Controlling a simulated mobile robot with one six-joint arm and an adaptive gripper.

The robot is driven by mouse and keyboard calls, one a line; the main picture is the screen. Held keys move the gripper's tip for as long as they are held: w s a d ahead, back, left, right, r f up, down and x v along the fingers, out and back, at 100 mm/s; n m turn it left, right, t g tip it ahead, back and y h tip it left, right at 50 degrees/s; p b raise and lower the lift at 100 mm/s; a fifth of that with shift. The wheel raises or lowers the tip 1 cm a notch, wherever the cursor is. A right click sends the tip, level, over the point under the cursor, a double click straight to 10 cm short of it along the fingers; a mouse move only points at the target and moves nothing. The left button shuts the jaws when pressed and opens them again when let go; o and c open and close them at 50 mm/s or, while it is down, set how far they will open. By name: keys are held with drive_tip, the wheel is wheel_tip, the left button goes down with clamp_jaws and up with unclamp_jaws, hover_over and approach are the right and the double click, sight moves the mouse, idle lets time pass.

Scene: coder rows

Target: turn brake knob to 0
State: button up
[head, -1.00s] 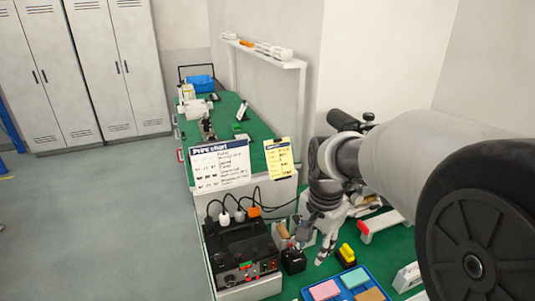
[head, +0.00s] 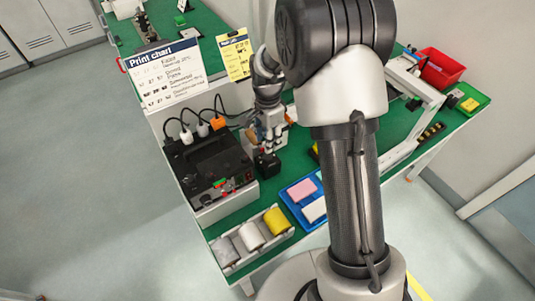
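The black machine (head: 205,165) sits on the left part of the green bench. Its sloped front panel carries small controls (head: 221,187), with green and red parts among them. The brake knob cannot be told apart at this size, and neither can its setting. My gripper (head: 270,142) points down to the right of the machine, above or beside a small black block (head: 266,163). I cannot tell whether it touches the block or whether its fingers are apart. My own arm covers the middle of the view.
Cables with white and orange plugs (head: 218,124) stand at the machine's back. A rack of rolls (head: 250,237) lies in front, and a blue tray (head: 290,203) to its right. A print chart (head: 165,72) and yellow sheet (head: 235,53) stand behind. A red bin (head: 440,68) is far right.

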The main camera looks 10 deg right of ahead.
sight(268, 155)
wheel_tip(268, 155, down, 7)
drive_tip(key=shift+w+f+b, duration=0.1)
drive_tip(key=shift+f+b, duration=0.1)
drive_tip(key=shift+b, duration=0.7)
drive_tip(key=shift+c, duration=0.4)
drive_tip(key=c, duration=0.7)
